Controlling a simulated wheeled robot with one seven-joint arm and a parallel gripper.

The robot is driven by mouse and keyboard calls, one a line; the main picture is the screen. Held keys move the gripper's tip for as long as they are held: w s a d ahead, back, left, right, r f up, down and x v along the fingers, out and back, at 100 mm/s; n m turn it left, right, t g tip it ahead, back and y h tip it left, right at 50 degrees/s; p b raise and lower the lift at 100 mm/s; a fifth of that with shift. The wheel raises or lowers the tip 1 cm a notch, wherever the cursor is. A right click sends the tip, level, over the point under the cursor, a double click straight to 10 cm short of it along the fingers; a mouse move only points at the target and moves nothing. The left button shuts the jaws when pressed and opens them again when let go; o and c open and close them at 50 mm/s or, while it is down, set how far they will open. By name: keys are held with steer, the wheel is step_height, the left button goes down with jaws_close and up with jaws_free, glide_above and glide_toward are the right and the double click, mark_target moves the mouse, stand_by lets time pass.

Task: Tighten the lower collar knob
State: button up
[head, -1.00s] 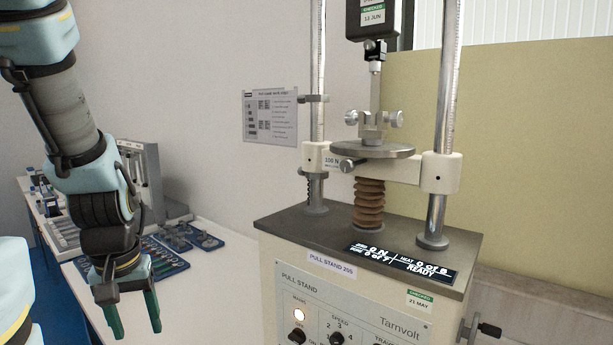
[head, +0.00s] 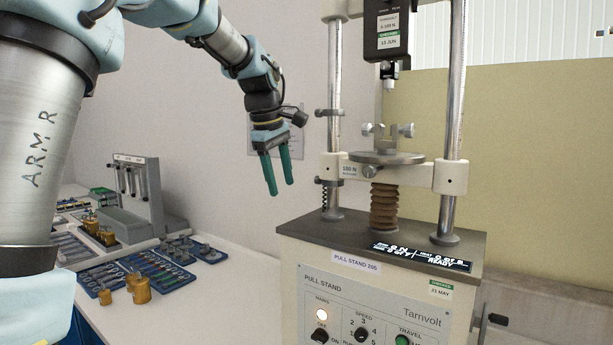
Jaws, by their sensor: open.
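The pull stand (head: 365,300) is a cream cabinet with two upright steel columns and a white crosshead (head: 449,177) carrying a round grey plate. On the left column, a small dark collar (head: 328,112) sits above the crosshead and a lower collar (head: 327,181) sits just beneath it.
A lower grip with side knobs (head: 404,130) stands on the plate under the force gauge (head: 388,30). The white bench (head: 215,290) at left holds blue trays (head: 150,275), brass weights (head: 137,288) and a grey rack. A wall sheet is partly hidden behind my gripper.

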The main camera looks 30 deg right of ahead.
mark_target(318, 180)
steer(key=w+d+p, duration=0.1)
steer(key=d+p, duration=0.1)
steer(key=d, duration=0.2)
steer(key=w+d+p, duration=0.2)
steer(key=d, duration=0.1)
steer(key=w+d+r+p, duration=0.1)
steer(key=w+d+p, duration=0.1)
steer(key=d, duration=0.2)
steer(key=shift+w+d+p, duration=0.25)
steer(key=shift+d+p, duration=0.1)
steer(key=shift+p, duration=0.05)
steer(key=shift+f, duration=0.6)
steer(key=shift+c, duration=0.3)
jaws_close()
